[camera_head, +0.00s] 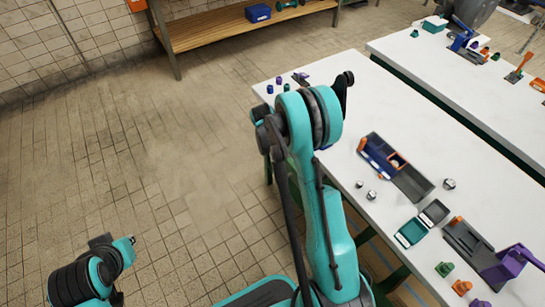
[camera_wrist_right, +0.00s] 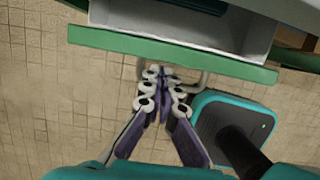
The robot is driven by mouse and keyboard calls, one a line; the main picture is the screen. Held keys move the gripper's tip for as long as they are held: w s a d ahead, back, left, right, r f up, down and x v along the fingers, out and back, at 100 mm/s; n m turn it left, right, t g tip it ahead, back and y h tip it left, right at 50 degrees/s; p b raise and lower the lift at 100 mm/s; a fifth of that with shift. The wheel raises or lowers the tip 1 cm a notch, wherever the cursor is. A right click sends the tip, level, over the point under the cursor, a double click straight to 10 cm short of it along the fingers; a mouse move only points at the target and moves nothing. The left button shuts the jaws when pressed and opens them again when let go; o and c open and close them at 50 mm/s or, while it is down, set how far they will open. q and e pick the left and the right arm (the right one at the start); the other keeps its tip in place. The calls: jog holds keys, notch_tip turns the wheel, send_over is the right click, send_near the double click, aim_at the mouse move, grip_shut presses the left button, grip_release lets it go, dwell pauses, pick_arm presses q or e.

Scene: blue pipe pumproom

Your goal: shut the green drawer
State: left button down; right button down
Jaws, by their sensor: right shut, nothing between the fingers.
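The green drawer (camera_wrist_right: 170,52) crosses the top of the right wrist view. It stands pulled out, with its pale open inside showing behind the green front. A grey loop handle (camera_wrist_right: 200,84) sticks out from the front. My right gripper (camera_wrist_right: 163,74) is shut and empty, its fingertips at the drawer front beside the handle. I cannot tell whether they touch it. In the head view, my right arm and the table hide the drawer and this gripper. Only part of my left arm shows at lower left; its gripper is out of view.
A white table (camera_head: 330,75) holds a blue-orange organiser (camera_head: 378,155), a teal tray (camera_head: 411,233), a purple tool (camera_head: 512,262) and several small parts. A second white table (camera_head: 400,48) stands at the upper right. A wooden bench (camera_head: 215,28) stands at the back. The tiled floor at left is clear.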

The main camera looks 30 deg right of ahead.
jog(key=shift+d, duration=0.1)
jog(key=d, duration=0.4)
jog(key=shift+w+d, duration=0.15)
jog(key=shift+d, duration=0.25)
jog(key=shift+a, duration=0.1)
